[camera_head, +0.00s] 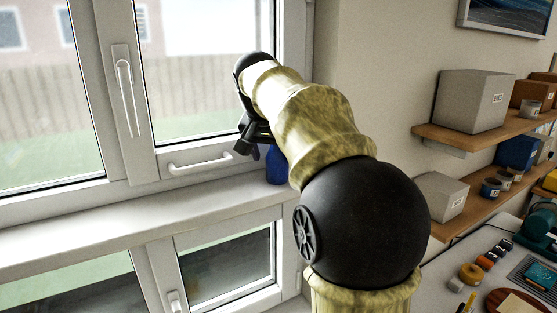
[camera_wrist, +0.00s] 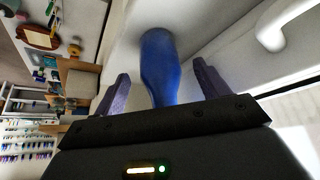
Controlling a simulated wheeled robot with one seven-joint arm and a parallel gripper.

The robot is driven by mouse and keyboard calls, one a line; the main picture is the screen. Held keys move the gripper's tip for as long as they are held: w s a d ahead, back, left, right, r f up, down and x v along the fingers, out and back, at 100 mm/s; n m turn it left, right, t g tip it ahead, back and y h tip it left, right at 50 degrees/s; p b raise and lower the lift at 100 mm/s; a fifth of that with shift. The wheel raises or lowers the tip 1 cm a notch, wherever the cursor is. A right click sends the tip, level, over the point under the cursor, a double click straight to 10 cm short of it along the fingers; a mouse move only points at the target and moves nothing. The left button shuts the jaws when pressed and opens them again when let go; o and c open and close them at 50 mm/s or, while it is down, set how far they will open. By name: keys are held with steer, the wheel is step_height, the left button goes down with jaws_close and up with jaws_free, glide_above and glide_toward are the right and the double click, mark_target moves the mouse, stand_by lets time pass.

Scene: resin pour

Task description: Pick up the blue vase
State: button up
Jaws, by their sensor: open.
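The blue vase (camera_head: 275,167) stands on the white window sill (camera_head: 130,220), near the right end by the wall corner, partly hidden behind my arm in the head view. In the wrist view the blue vase (camera_wrist: 160,65) lies between the two fingers of my gripper (camera_wrist: 158,88), with a visible space on each side. My gripper (camera_head: 252,148) is open. In the head view it is at the vase's upper left, in front of the window. I cannot tell how deep the vase sits between the fingers.
A white window handle (camera_head: 200,162) is close to my gripper; it also shows in the wrist view (camera_wrist: 280,25). Wooden shelves with a grey box (camera_head: 473,100) and several cans are on the right wall. A cluttered worktop (camera_head: 450,270) is at lower right. The sill's left part is clear.

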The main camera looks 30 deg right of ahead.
steer(key=shift+w+d+f, duration=0.2)
steer(key=shift+w+f, duration=0.15)
steer(key=shift+f, duration=0.2)
steer(key=shift+w+d+f, duration=0.1)
steer(key=shift+f, duration=0.25)
steer(key=shift+d+f, duration=0.1)
steer(key=shift+c, duration=0.4)
steer(key=c, duration=1.1)
